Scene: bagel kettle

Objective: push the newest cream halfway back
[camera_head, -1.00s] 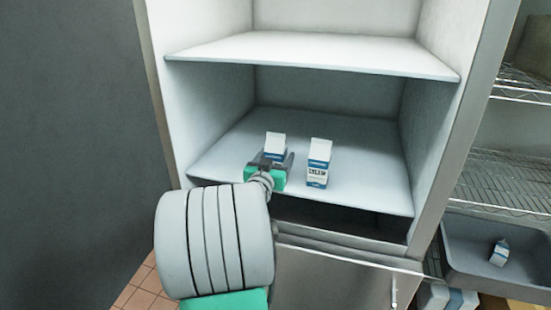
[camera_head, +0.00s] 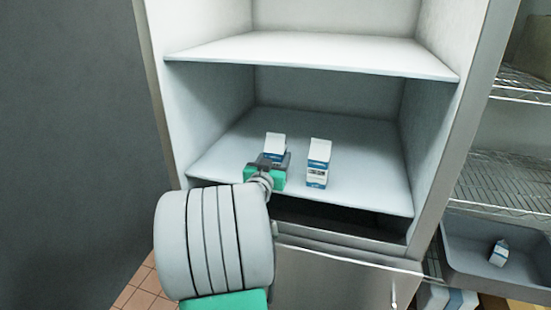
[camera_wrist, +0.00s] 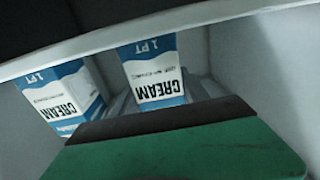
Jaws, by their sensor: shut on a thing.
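Two white and blue cream cartons stand upright on the lower shelf (camera_head: 358,160) of the open cabinet. My gripper (camera_head: 272,160) is shut on the left carton (camera_head: 275,142), reaching it from the front and hiding its lower part in the head view. The right carton (camera_head: 319,163) stands apart from it, a little nearer the shelf's front. In the wrist view the lettering is upside down: the held carton (camera_wrist: 153,72) is in the middle and the other carton (camera_wrist: 66,100) at left. No date can be read on either.
A third small carton (camera_head: 499,253) lies tilted in a grey bin (camera_head: 465,262) at right. An upper shelf (camera_head: 310,52) hangs above the cartons. The lower shelf is clear behind and right of them. A wire rack (camera_head: 505,180) stands at right.

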